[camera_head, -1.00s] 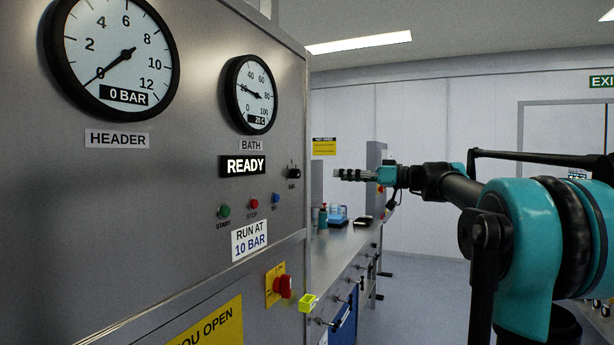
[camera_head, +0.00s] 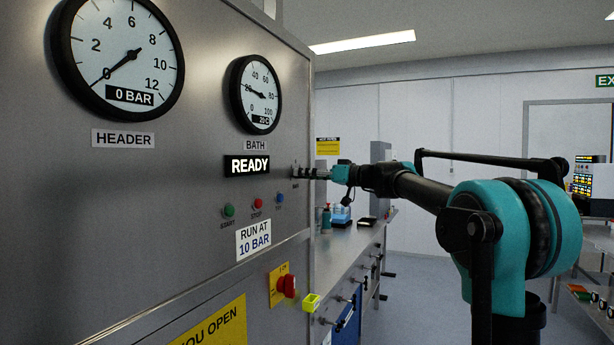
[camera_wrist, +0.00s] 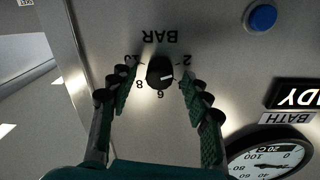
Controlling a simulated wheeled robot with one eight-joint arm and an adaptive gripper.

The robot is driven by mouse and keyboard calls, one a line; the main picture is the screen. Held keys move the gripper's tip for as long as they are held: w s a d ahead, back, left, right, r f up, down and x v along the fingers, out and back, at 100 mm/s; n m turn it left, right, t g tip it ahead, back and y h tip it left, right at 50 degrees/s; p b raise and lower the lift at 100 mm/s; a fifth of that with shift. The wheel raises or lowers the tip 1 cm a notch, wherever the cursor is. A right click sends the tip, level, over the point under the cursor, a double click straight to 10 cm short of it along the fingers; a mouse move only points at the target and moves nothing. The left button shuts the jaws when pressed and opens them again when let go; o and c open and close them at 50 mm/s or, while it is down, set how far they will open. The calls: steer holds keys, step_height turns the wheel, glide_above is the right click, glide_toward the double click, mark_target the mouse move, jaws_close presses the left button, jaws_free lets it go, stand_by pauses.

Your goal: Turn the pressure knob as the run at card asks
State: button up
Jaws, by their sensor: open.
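The black pressure knob (camera_wrist: 160,72) is on the steel panel in the wrist view, which shows the panel upside down. Its white mark points to the right, towards the side of the 2; the exact setting is hard to tell. The figures 2, 6, 8 and 10 show around it, with BAR above. My gripper (camera_wrist: 160,82) is open, one finger on each side of the knob, with gaps between. In the head view my gripper (camera_head: 309,173) hides the knob. The run at card (camera_head: 253,240) reads 10 BAR. The header gauge (camera_head: 117,55) reads 0 BAR.
The display (camera_head: 247,166) reads READY. The green start (camera_head: 229,210), red stop (camera_head: 258,203) and blue (camera_head: 280,198) buttons sit below. A red emergency knob (camera_head: 287,285) sticks out lower down. A bench (camera_head: 345,245) runs behind the panel.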

jaws_close()
stand_by(0.3)
